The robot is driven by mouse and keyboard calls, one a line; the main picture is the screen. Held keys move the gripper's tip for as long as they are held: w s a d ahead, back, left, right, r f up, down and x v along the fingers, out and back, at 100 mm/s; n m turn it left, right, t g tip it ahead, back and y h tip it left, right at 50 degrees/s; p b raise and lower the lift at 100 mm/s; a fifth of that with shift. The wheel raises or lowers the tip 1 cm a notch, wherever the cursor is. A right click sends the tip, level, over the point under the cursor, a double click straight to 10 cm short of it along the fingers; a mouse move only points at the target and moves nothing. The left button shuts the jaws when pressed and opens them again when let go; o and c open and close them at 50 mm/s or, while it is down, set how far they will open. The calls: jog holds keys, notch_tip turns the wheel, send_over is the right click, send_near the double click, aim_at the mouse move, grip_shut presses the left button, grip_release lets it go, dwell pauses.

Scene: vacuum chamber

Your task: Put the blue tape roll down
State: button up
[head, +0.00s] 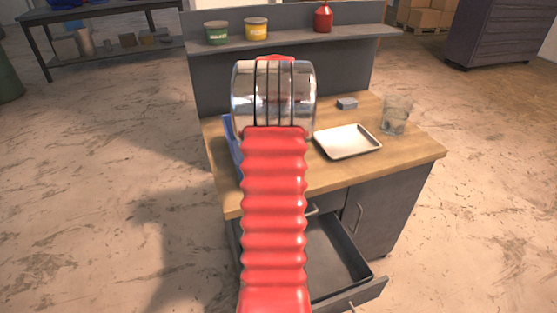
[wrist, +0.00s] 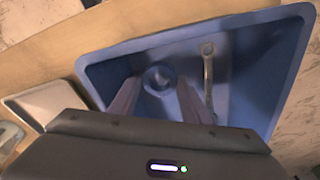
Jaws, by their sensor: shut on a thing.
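The blue tape roll (wrist: 159,79) shows in the wrist view between the fingertips of my gripper (wrist: 159,88), which is shut on it. Below and around it is a blue bin (wrist: 300,50) with sloping walls. I cannot tell whether the roll touches the bin floor. In the head view only a strip of the blue bin (head: 230,135) shows at the left of the workbench (head: 405,155). My red arm hides the gripper and the roll there.
A wrench (wrist: 208,75) lies in the bin. A metal tray (head: 348,141), a glass (head: 395,116) and a small grey block (head: 347,103) stand on the bench. A drawer (head: 340,255) hangs open below. Two tins and a red bottle (head: 323,18) stand on the shelf.

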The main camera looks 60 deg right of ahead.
jog(key=shift+f, duration=2)
jog(key=shift+f, duration=0.1)
jog(key=o, duration=1)
jog(key=r, duration=0.4)
jog(key=a+r, duration=0.1)
jog(key=r, duration=0.7)
jog(key=shift+s+a+r, duration=0.1)
jog(key=shift+s+a, duration=0.1)
jog(key=shift+s, duration=0.05)
